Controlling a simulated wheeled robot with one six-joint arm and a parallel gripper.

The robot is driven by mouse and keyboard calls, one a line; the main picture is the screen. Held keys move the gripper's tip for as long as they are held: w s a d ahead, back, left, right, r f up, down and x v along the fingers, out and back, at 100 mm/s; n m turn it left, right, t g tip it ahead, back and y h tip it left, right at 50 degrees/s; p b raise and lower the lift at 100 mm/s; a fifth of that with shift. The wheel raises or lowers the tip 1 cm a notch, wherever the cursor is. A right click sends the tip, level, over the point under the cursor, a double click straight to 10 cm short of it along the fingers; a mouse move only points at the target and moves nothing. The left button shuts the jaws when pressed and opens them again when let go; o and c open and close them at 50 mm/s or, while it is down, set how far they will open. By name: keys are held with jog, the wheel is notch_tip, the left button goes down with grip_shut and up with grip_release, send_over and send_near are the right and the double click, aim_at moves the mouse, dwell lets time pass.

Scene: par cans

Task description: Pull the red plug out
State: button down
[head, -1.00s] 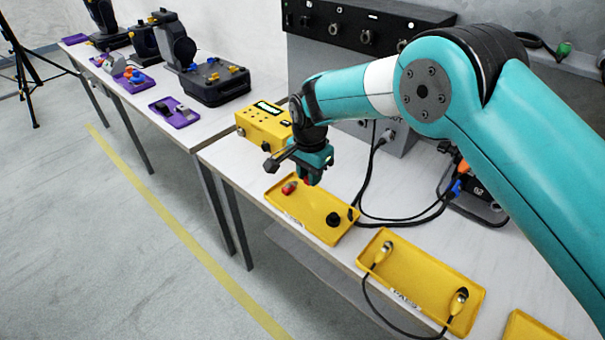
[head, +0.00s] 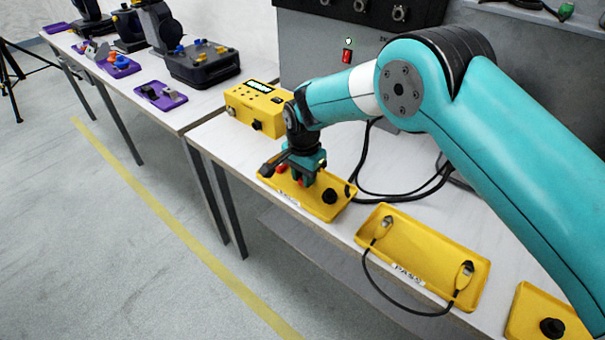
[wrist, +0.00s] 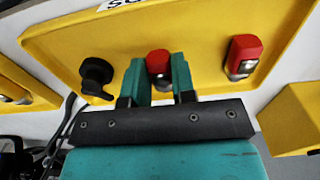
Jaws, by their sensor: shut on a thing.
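My gripper (head: 304,180) is shut on a red plug (wrist: 158,63), which sits between its two teal fingers in the wrist view. The gripper is low over the yellow tray (head: 345,188) with the labelled front edge. I cannot tell whether the held plug touches the tray. A second red plug (wrist: 243,57) with a metal end lies in the same tray, to the right in the wrist view; it is left of the gripper in the head view (head: 281,169). The lower end of the held plug is hidden.
A black knob-like part (head: 329,196) is in the same tray, right of my gripper. A yellow box with a green display (head: 257,105) stands behind. A yellow tray with a cable (head: 423,240) is to the right. Black cables (head: 410,192) lie behind the trays.

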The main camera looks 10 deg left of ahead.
jog(key=c, duration=0.9)
grip_release()
jog(key=shift+o, duration=0.2)
notch_tip(320, 180, up, 17)
jog(key=b, duration=0.2)
jog(key=s+d+r+n, duration=0.4)
jog(key=d+r, duration=0.2)
jog(key=d, duration=0.1)
jog(key=s+d+r+n+y, duration=0.1)
jog(key=s+d+n, duration=0.4)
jog(key=s, duration=0.8)
jog(key=s+d+r+n+y, duration=0.1)
jog(key=s+d+n+y, duration=0.2)
jog(key=s, duration=1)
jog(key=d+n, duration=0.2)
jog(key=d, duration=0.3)
jog(key=shift+s+r, duration=0.35)
